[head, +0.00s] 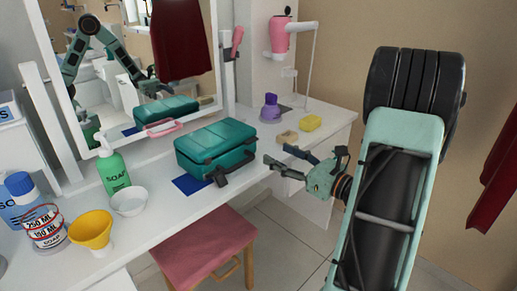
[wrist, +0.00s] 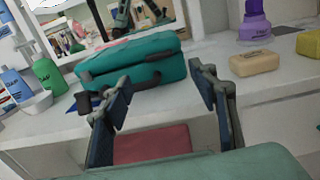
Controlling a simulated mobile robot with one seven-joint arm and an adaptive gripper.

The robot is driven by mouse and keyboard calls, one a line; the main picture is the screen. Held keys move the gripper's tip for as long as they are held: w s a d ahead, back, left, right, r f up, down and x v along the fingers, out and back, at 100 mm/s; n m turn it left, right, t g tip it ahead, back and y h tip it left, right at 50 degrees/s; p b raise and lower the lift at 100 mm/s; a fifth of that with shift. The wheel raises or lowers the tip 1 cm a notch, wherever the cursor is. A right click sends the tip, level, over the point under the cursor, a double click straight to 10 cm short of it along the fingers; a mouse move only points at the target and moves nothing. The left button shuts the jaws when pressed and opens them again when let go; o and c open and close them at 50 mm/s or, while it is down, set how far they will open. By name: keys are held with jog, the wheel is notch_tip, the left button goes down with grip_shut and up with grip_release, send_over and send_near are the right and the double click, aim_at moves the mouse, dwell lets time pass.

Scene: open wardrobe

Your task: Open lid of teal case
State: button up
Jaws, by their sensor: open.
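The teal case (head: 215,147) lies on the white table in front of the mirror, with its lid shut. In the wrist view the case (wrist: 140,62) is ahead, beyond the open fingers of my gripper (wrist: 160,95).
A green soap bottle (head: 112,170), white bowl (head: 129,201) and yellow funnel (head: 91,230) stand left of the case. A purple bottle (head: 271,108), beige soap bar (head: 287,137) and yellow sponge (head: 310,122) are to its right. A red-topped stool (head: 205,250) stands below the front edge.

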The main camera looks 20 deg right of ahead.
aim_at(253, 142)
jog(key=b+x, duration=0.2)
jog(key=x, duration=0.8)
jog(key=shift+a, duration=0.1)
grip_shut()
